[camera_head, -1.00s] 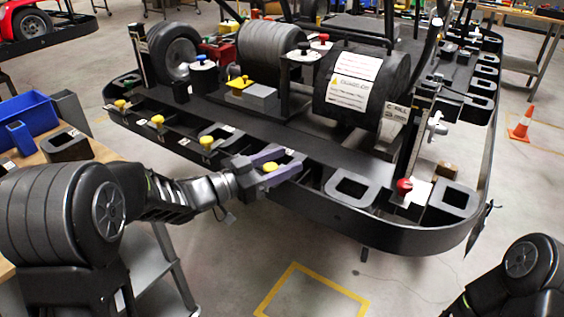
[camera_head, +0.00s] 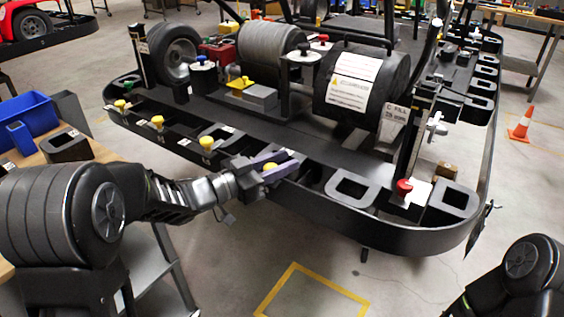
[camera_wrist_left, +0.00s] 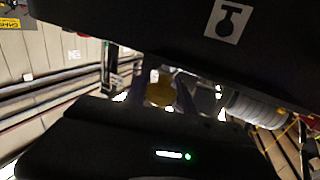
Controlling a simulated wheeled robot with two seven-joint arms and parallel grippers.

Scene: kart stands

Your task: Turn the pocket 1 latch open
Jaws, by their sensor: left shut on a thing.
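A row of yellow latch knobs runs along the front rail of the black kart stand (camera_head: 340,215); I cannot tell the pocket numbers. My left gripper (camera_head: 270,167) is at the rail, its purple fingers shut on the rightmost yellow knob (camera_head: 269,167) of that row. In the left wrist view the yellow knob (camera_wrist_left: 160,91) shows dimly between the fingers. Another yellow knob (camera_head: 206,143) stands just left of the gripper. The latch under the held knob is mostly hidden by the fingers. My right gripper is out of view.
A red knob (camera_head: 403,187) stands on the right of the rail. A labelled black cylinder (camera_head: 368,85) and tyres stand behind it. A blue bin (camera_head: 28,112) sits on the table at left. The floor in front is clear around a yellow marking (camera_head: 312,292).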

